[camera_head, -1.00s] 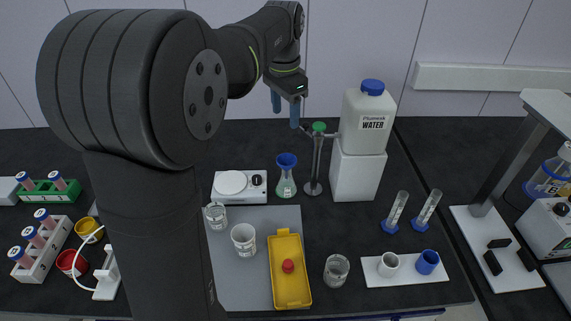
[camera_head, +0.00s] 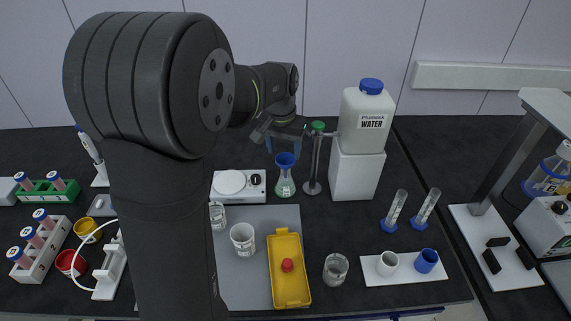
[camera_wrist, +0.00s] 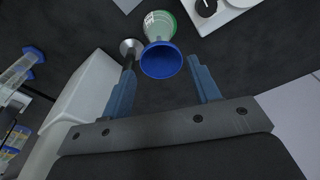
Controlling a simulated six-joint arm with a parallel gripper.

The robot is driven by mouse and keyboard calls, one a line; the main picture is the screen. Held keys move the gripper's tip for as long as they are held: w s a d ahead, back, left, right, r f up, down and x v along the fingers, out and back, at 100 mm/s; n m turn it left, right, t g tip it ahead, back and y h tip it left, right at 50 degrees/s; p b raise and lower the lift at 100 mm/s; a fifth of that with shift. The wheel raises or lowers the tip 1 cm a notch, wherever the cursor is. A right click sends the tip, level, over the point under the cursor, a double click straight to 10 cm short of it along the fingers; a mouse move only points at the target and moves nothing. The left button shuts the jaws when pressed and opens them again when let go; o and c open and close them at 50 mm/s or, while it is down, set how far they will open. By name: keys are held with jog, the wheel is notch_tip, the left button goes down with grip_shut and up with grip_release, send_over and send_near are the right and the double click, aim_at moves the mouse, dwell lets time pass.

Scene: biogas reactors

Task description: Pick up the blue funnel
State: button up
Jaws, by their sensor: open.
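The blue funnel (camera_head: 285,159) sits in the mouth of a conical flask (camera_head: 285,184) with green contents, standing on the dark bench. In the wrist view the funnel (camera_wrist: 160,61) shows as a round blue opening, with the flask (camera_wrist: 158,24) behind it. My gripper (camera_head: 285,147) is open at the funnel's height or slightly above. In the wrist view my gripper (camera_wrist: 162,78) has one blue finger on each side of the funnel's rim, apart from it. I cannot tell exactly how far the fingertips reach past the rim.
A stand with a green top (camera_head: 318,127) is close right of the flask, beside the white water container (camera_head: 361,120). A white hotplate (camera_head: 239,187) is close on the left. A yellow tray (camera_head: 290,246) and beakers stand in front.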

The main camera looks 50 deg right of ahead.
aim_at(285, 170)
jog(key=f, duration=0.5)
jog(key=d+f, duration=0.1)
jog(key=f, duration=0.1)
jog(key=shift+w+f, duration=0.2)
jog(key=shift+f, duration=0.15)
jog(key=c, duration=0.7)
jog(key=shift+r, duration=0.1)
